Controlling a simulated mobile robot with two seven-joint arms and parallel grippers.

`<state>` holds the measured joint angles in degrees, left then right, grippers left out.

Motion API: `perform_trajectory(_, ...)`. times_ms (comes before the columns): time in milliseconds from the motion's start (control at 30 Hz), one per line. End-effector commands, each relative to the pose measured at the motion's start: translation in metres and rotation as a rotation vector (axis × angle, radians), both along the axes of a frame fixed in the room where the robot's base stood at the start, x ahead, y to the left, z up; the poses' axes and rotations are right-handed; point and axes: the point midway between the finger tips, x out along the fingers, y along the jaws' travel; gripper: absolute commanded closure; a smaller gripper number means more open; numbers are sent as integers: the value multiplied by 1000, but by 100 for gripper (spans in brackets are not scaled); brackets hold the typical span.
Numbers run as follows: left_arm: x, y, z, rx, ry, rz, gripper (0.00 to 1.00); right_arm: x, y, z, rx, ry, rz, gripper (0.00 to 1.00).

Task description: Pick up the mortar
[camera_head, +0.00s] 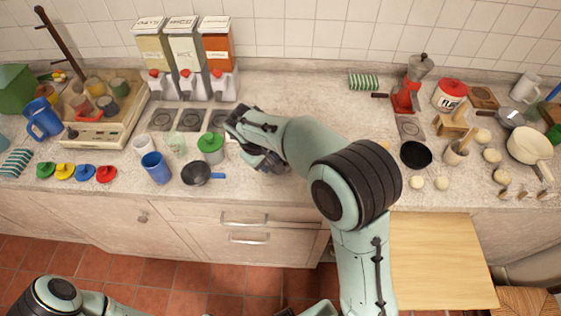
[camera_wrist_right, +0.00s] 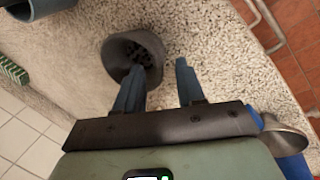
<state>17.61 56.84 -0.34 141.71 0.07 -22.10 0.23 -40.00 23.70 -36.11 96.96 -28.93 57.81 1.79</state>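A dark grey round cup-like vessel, which looks like the mortar (camera_wrist_right: 133,58), stands on the speckled counter in the right wrist view. Dark lumps or holes show inside it. My right gripper (camera_wrist_right: 160,75) is open and empty, with two blue-grey fingers apart. The left finger in that picture overlaps the vessel's lower rim; I cannot tell if they touch. The vessel is not between the fingers. In the head view my right gripper (camera_head: 262,153) is low over the counter and hides the vessel. My left gripper is not in view.
Left of the right gripper are a green-lidded jar (camera_head: 210,148), a dark pan with a blue handle (camera_head: 196,174) and a blue cup (camera_head: 156,168). Dispensers (camera_head: 185,60) stand behind. A wooden pot with a stick (camera_head: 457,152) and a black bowl (camera_head: 416,155) are to the right.

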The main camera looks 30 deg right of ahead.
Motion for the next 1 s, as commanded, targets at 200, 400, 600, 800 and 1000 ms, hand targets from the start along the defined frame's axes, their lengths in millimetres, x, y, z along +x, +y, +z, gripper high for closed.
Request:
perform_trajectory(200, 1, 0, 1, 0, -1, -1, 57, 4, -12, -32, -1, 4, -2, 62)
perform_trajectory(400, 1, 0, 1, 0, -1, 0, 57, 6, -14, -40, 0, 0, -1, 62)
perform_trajectory(600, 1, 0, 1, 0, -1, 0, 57, 6, -14, -40, 0, 0, -1, 81)
perform_trajectory(800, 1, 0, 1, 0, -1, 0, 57, 6, -14, -40, 0, 0, -1, 100)
perform_trajectory(1000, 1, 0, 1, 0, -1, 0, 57, 5, -13, -40, 1, 0, 0, 100)
